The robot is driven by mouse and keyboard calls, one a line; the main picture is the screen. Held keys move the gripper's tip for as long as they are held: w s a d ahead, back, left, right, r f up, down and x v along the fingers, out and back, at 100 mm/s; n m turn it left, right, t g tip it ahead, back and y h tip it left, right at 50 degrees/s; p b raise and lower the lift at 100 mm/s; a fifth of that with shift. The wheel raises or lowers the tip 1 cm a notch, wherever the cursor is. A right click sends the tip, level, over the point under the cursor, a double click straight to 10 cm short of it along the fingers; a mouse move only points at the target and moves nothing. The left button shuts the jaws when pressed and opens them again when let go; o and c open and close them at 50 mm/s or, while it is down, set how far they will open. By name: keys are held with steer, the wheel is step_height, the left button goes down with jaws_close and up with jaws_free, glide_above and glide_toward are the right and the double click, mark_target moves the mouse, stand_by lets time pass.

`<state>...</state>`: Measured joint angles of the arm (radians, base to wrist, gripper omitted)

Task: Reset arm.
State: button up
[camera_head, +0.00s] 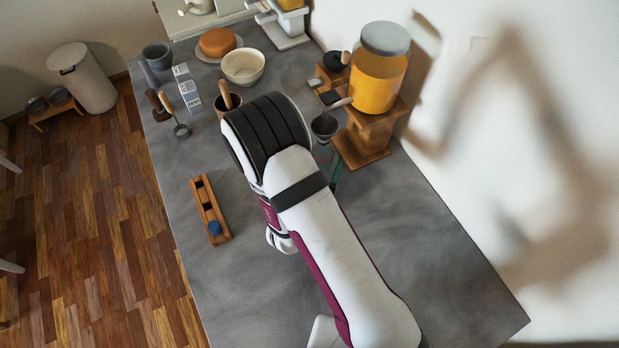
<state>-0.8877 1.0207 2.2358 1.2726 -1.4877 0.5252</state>
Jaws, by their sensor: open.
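My arm (325,235) reaches from the bottom right over the grey counter (440,270) and bends at a dark-banded joint near the middle. A small white part of my arm's far end shows at the left side of the arm. The jaws of my gripper are hidden behind the arm, so I cannot see them or anything between them.
A wooden rack (209,208) with a blue item (214,228) lies left of my arm. A glass funnel (324,126) is close beyond it. An orange-filled jar (379,75) stands on a wooden stand (363,145). The front right counter is clear.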

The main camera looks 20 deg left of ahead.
steer(key=s+r+m+g, duration=0.1)
steer(key=s, duration=0.2)
steer(key=s+r+m+g, duration=0.1)
steer(key=s+r, duration=0.1)
steer(key=s, duration=0.1)
steer(key=s+r+m+g, duration=0.1)
steer(key=s, duration=0.2)
steer(key=shift+s+d+r+m+g, duration=0.2)
steer(key=shift+r+m+g, duration=0.1)
steer(key=shift+g, duration=0.1)
steer(key=s+d+r+m+g+y, duration=0.1)
steer(key=s+d+r+m+g, duration=0.1)
steer(key=s+d+r+g, duration=0.8)
steer(key=s+d+r, duration=0.5)
steer(key=d, duration=0.2)
steer(key=shift+s+d+y, duration=0.2)
steer(key=shift+s+y, duration=0.1)
